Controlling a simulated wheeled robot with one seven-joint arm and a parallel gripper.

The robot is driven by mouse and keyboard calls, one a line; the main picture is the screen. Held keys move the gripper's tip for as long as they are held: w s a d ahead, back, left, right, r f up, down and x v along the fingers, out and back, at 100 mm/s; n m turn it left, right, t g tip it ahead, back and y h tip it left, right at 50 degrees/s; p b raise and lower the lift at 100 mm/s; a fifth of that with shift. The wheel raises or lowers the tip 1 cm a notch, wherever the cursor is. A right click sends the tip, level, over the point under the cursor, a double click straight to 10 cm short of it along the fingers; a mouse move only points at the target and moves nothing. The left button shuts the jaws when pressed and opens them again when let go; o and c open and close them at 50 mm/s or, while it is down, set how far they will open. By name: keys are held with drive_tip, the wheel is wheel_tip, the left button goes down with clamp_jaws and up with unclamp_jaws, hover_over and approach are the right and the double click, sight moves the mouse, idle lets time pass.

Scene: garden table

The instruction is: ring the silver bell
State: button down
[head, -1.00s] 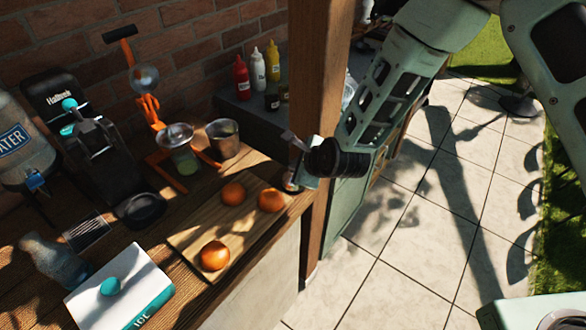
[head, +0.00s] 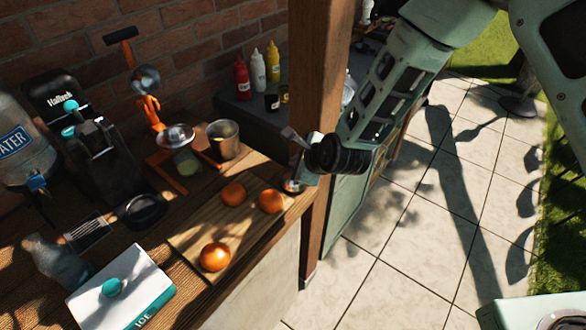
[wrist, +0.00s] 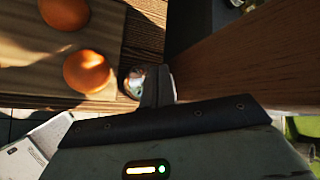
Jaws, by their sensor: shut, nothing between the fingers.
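The silver bell (head: 292,186) is a small shiny dome on the right edge of the wooden counter, beside the wooden post. In the wrist view the bell (wrist: 134,82) shows just left of the dark fingers, partly hidden by them. My gripper (head: 303,178) is right beside the bell and close above it in the head view, in front of the post. In the wrist view my gripper (wrist: 156,78) is shut with nothing between its fingers. I cannot tell whether the fingertips touch the bell.
The wooden post (head: 318,110) rises close to my gripper. A cutting board (head: 195,237) with oranges (head: 215,257) lies left of the bell. A metal cup (head: 223,140) and an orange-handled juicer (head: 176,137) stand behind. Open paving (head: 400,260) lies to the right.

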wheel_tip(320, 180, up, 6)
drive_tip(key=p, duration=0.3)
drive_tip(key=shift+f, duration=0.1)
idle(0.8)
drive_tip(key=s+d+r+n+g+h+b, duration=0.1)
drive_tip(key=s+d+r+n+g+b, duration=0.1)
drive_tip(key=s+n, duration=0.7)
drive_tip(key=s+d+r+n+g+h+b, duration=0.2)
drive_tip(key=s+d+n+b, duration=0.3)
drive_tip(key=s+n, duration=0.4)
drive_tip(key=s+d+r+n+g+h+b, duration=0.1)
drive_tip(key=s+d+n+g+b, duration=0.2)
drive_tip(key=s+d+n, duration=0.3)
drive_tip(key=s+n, duration=0.3)
drive_tip(key=s, duration=0.2)
drive_tip(key=shift+s+r+n+g+h+b, duration=0.3)
drive_tip(key=shift+s+r+n+b, duration=0.05)
drive_tip(key=shift+r+n+b, duration=0.05)
